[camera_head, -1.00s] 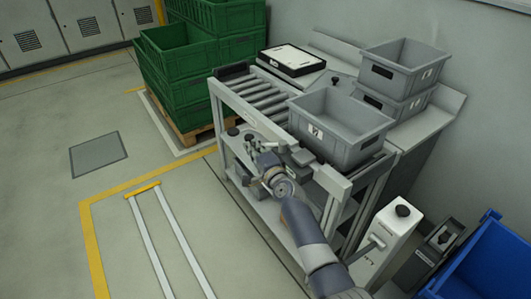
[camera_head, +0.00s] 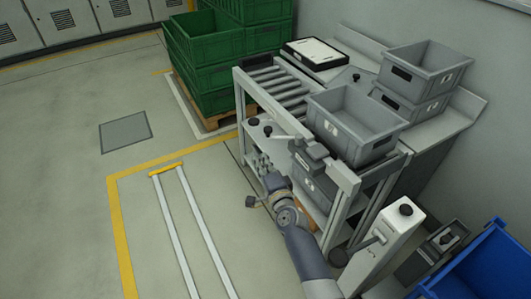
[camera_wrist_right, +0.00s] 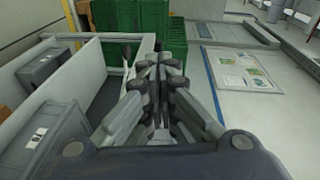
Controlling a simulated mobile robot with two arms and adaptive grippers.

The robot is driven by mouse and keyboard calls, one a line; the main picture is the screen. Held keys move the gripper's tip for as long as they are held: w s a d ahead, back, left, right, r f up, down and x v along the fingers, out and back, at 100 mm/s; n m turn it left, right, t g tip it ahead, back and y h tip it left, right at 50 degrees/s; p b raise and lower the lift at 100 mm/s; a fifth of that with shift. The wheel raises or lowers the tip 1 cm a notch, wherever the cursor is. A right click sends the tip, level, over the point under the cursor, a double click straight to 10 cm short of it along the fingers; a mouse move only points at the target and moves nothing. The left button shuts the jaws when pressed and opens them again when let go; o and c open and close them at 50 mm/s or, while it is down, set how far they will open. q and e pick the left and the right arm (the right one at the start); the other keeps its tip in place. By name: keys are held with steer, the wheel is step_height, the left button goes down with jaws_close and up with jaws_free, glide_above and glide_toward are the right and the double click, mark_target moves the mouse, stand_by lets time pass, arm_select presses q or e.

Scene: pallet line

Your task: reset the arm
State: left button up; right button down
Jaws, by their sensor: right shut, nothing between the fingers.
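My right arm comes in from the bottom of the head view. Its gripper (camera_head: 262,178) is beside the front of the roller-conveyor frame, low and near its lower shelf. In the right wrist view the fingers of the gripper (camera_wrist_right: 160,75) are closed together with nothing between them. The fingers are small and partly lost against the frame in the head view. My left gripper is not in view.
A grey bin (camera_head: 355,122) sits on the roller conveyor (camera_head: 280,90); more grey bins (camera_head: 425,68) are stacked behind. Green crates (camera_head: 205,75) stand on a pallet. A blue bin (camera_head: 490,265) is at the lower right. The floor on the left is clear.

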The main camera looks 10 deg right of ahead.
stand_by(0.3)
steer(key=s+d+f+n+g, duration=0.1)
steer(key=s+f+n+g, duration=0.2)
steer(key=s+f, duration=0.6)
steer(key=s+d+f+n+g, duration=0.25)
steer(key=s+f, duration=0.35)
steer(key=f, duration=0.7)
steer(key=s+f+n+g, duration=0.35)
steer(key=s+f, duration=0.35)
steer(key=f, duration=0.3)
steer(key=s+d+f+n+g+h, duration=0.1)
steer(key=s+d+f, duration=0.3)
steer(key=s, duration=0.8)
steer(key=s+d+f+n+g+h, duration=0.1)
steer(key=s+d+f+n+g, duration=0.2)
steer(key=s, duration=0.9)
steer(key=s+d+f+n+g+h, duration=0.1)
steer(key=s+d+f+n, duration=0.3)
steer(key=s+f, duration=0.4)
steer(key=s+d+g, duration=0.1)
steer(key=s, duration=0.3)
steer(key=shift+f+g, duration=0.3)
